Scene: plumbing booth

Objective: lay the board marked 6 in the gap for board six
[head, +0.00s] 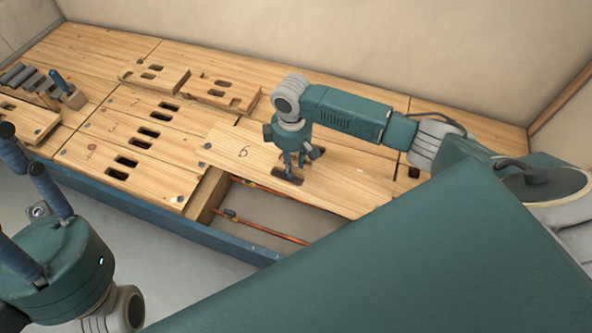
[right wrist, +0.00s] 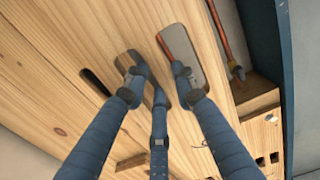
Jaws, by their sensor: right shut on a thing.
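The board marked 6 (head: 243,152) is pale wood with two hand slots. My right gripper (head: 293,172) is shut on it at the slots, and its fingers reach into them in the right wrist view (right wrist: 160,85). The board is over the far part of the open gap (head: 265,218), whose near part stays uncovered and shows copper pipes (head: 270,232). A pipe also shows through one slot of the board (right wrist: 185,50) in the right wrist view. I cannot tell whether the board touches its supports. My left gripper (head: 22,150) is open and empty at the lower left, its fingers spread.
Boards marked 2, 3 and 4 (head: 85,155) lie left of the gap. Loose slotted pieces (head: 225,92) lie at the back. A blue rim (head: 150,215) edges the platform.

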